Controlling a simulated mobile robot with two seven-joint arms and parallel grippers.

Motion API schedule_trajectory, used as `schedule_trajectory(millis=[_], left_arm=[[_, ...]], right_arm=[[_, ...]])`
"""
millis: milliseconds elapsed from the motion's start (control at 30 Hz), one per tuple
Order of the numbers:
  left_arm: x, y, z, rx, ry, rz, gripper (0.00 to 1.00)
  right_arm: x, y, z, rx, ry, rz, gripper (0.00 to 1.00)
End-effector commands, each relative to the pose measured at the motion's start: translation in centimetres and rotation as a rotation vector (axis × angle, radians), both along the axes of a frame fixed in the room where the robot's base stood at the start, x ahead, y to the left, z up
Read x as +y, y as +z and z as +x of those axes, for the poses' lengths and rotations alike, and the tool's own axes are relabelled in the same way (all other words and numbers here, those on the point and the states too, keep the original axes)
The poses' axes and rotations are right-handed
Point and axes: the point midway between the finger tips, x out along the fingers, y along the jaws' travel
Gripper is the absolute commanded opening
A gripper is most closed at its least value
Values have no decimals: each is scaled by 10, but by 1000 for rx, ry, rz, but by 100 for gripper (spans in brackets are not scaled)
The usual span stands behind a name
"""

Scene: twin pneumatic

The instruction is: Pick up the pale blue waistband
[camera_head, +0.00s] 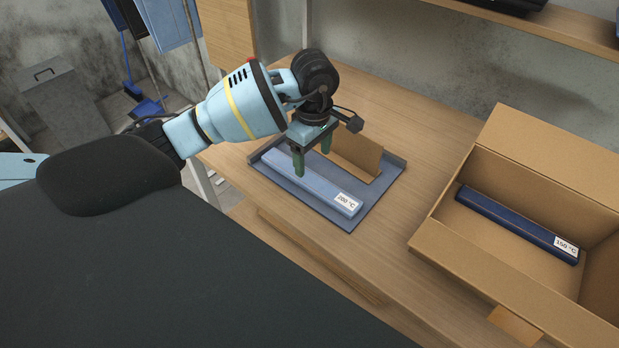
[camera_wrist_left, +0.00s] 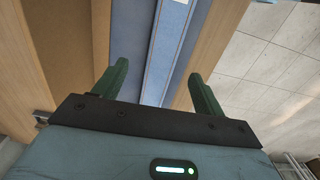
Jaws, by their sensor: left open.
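The pale blue waistband (camera_head: 330,192) is a long flat bar with a white label reading "200 °C" at its near end. It lies on a blue-grey tray (camera_head: 371,209) on the wooden table. My left gripper (camera_head: 312,164) points down over the band, open, with its green fingers apart. One finger hides a bit of the band. In the left wrist view the band (camera_wrist_left: 163,45) runs between the open fingers of my left gripper (camera_wrist_left: 158,74). I cannot tell whether they touch it. My right gripper is not in view.
A brown upright board (camera_head: 357,153) stands on the tray, close beside the band. An open cardboard box (camera_head: 452,245) at the right holds a dark blue bar (camera_head: 515,225) labelled "150 °C". Bare table (camera_head: 420,160) lies between tray and box. A shelf (camera_head: 545,32) hangs on the back wall.

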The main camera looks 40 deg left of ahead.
Motion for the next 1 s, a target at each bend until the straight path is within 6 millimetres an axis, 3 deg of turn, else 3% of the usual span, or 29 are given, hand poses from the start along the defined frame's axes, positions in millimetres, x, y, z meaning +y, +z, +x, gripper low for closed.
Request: schedule_trajectory(millis=[333, 700, 1000], left_arm=[[0, -18, -2, 1, 0, -2, 71], [1, -60, -6, 0, 0, -3, 71], [1, -63, -6, -1, 0, -3, 68]], right_arm=[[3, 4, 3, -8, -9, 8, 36], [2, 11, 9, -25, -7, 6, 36], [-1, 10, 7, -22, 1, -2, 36]])
